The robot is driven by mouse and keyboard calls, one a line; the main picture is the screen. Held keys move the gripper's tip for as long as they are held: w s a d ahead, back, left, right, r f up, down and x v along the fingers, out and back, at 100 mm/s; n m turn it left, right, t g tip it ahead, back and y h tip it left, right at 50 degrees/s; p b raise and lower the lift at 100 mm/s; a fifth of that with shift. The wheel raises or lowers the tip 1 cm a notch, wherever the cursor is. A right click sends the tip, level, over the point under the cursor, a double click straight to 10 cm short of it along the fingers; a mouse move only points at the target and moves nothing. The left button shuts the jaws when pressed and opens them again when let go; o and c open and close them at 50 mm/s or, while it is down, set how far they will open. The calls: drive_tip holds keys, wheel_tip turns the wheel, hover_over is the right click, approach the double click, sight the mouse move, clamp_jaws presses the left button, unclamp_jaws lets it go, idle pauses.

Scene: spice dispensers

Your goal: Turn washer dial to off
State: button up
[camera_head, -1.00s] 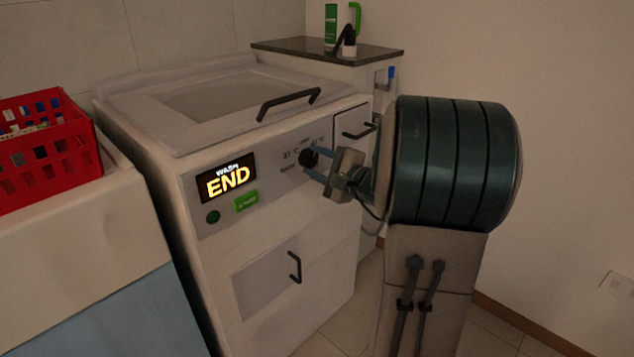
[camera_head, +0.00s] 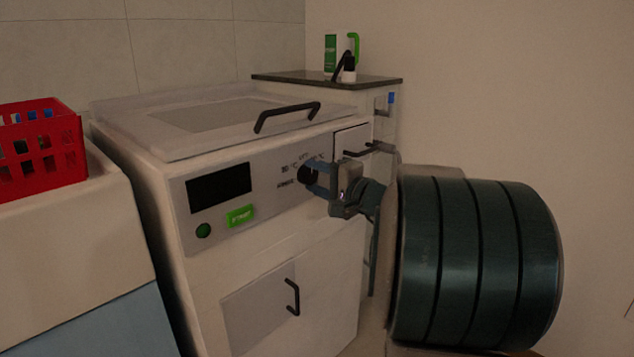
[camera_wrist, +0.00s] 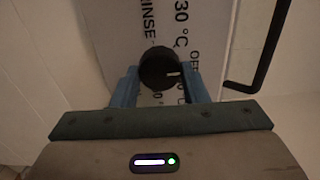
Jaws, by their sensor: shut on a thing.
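The washer (camera_head: 250,270) is white with a grey control panel. Its black round dial (camera_head: 307,174) sits on the right part of the panel. My gripper (camera_head: 313,178) is shut on the dial, with one blue finger on each side. In the wrist view the dial (camera_wrist: 159,68) is between the fingertips of my gripper (camera_wrist: 160,85), and its white pointer mark is at its right side. Labels for rinse, 30 °C and off are printed around it, partly cut off. The washer's display (camera_head: 219,188) is dark.
A green button (camera_head: 204,230) and a green start label (camera_head: 241,215) are below the display. A black lid handle (camera_head: 287,115) is above the panel. A red basket (camera_head: 40,152) stands at left; a dark-topped cabinet (camera_head: 290,77) with bottles is behind.

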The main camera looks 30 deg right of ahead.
drive_tip(key=o, duration=1)
drive_tip(key=p+v, duration=0.3)
drive_tip(key=v, duration=1)
drive_tip(key=shift+s+d, duration=0.1)
drive_tip(key=shift+s, duration=0.3)
